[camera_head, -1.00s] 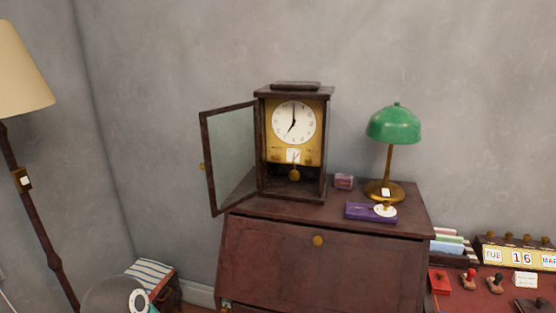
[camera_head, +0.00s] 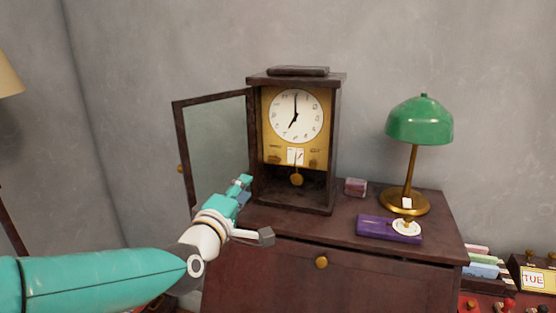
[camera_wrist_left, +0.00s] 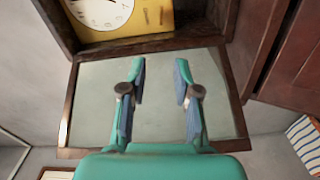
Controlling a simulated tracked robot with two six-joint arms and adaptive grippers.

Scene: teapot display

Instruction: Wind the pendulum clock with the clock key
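The pendulum clock (camera_head: 334,140) stands upright on the dark red cabinet. Its glass door (camera_head: 215,150) is swung open to the left. Its white dial (camera_head: 296,116) and brass pendulum (camera_head: 297,180) are exposed. My left gripper (camera_head: 245,190) is in front of the clock's lower left, by the open door. In the left wrist view its two fingers (camera_wrist_left: 160,72) are spread with nothing between them, the door's pane (camera_wrist_left: 95,100) behind. I cannot make out a clock key for certain; a small gold-and-white piece (camera_head: 407,228) sits on a purple box (camera_head: 376,230). My right gripper is out of view.
A green-shaded lamp (camera_head: 420,120) stands right of the clock on the cabinet top (camera_head: 345,222). A small pinkish box (camera_head: 355,187) lies between them. A dark flat object (camera_head: 298,71) rests on the clock. A calendar (camera_head: 533,278) stands at lower right.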

